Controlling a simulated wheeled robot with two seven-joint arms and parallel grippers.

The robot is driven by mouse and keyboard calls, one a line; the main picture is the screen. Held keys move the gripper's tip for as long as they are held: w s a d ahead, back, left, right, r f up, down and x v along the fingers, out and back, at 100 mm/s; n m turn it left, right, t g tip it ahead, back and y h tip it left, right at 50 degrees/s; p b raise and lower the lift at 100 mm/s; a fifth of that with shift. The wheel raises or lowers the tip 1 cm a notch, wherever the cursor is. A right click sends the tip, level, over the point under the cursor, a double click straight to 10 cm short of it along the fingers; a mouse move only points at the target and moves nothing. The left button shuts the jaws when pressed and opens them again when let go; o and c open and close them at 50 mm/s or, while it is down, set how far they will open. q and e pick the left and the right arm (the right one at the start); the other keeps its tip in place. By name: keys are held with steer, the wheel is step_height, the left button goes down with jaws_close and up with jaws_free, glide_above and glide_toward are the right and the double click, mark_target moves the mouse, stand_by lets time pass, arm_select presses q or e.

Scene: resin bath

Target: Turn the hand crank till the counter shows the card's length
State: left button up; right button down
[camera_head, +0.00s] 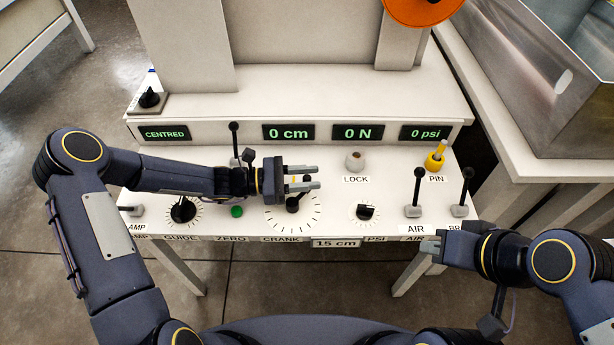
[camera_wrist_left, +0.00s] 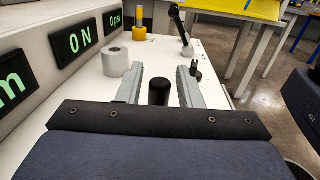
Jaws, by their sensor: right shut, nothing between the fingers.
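The counter (camera_head: 288,132) reads "0 cm" in green on the panel's upright face. The card (camera_head: 336,243) on the panel's front edge reads "15 cm". The hand crank (camera_head: 293,206) sits over a ring of tick marks above the CRANK label, partly hidden by my left gripper. My left gripper (camera_head: 308,178) is open over the crank. In the left wrist view the crank's black knob (camera_wrist_left: 158,91) stands upright between the two fingers, with a gap on each side. My right gripper (camera_head: 431,246) is shut and empty by the panel's front right edge, below the AIR label.
Displays read "CENTRED" (camera_head: 164,133), "0 N" (camera_head: 357,132) and "0 psi" (camera_head: 423,132). Around the crank are a green ZERO button (camera_head: 237,211), the grey LOCK post (camera_head: 355,161), the PSI knob (camera_head: 366,212), the yellow PIN (camera_head: 435,160) and upright levers (camera_head: 416,190).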

arm_select(q)
jaws_close()
steer(key=shift+g, duration=0.3)
steer(key=m+g, duration=0.2)
steer(key=s+d+m+g, duration=0.1)
steer(key=g, duration=0.1)
steer(key=shift+f+b, duration=0.1)
steer(key=shift+b, duration=0.25)
steer(key=m+g, duration=0.1)
steer(key=s+m+g+y, duration=0.1)
steer(key=g, duration=0.1)
steer(key=g+b, duration=0.1)
steer(key=shift+s+d+m+y, duration=0.15)
steer(key=shift+d+m+y, duration=0.15)
steer(key=shift+d+m, duration=0.1)
steer(key=m+g+y, duration=0.1)
steer(key=s+m+g, duration=0.1)
steer(key=g, duration=0.1)
steer(key=m+g+y+b, duration=0.1)
steer(key=shift+s+d+g+y, duration=0.1)
steer(key=shift+s+g+y, duration=0.15)
steer(key=shift+g+y, duration=0.05)
steer(key=shift+s+m+g+y, duration=0.25)
steer(key=shift+m+g+y, duration=0.3)
steer(key=shift+s+m+g+y, duration=0.2)
steer(key=shift+m+g+y, duration=0.35)
